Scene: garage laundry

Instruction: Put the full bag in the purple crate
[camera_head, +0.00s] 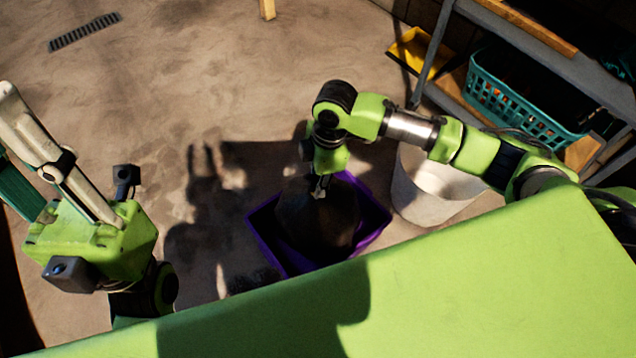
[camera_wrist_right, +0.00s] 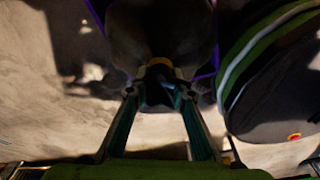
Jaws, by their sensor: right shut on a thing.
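The full bag (camera_head: 318,222) is dark and rounded, and its neck is in my right gripper (camera_head: 320,190). In the right wrist view the bag (camera_wrist_right: 160,30) hangs beyond the fingers, with a yellowish band at its neck, and the right gripper (camera_wrist_right: 160,92) is shut on it. The purple crate (camera_head: 376,213) stands on the floor under the bag. The bag shows within the crate's outline; I cannot tell whether it touches the bottom.
A white bucket (camera_head: 432,190) stands close to the right of the crate, under my right arm. A shelf at the upper right holds a teal basket (camera_head: 515,108); a yellow dustpan-like thing (camera_head: 415,52) is beside it. The floor left of the crate is clear, with a drain grate (camera_head: 85,32) far off.

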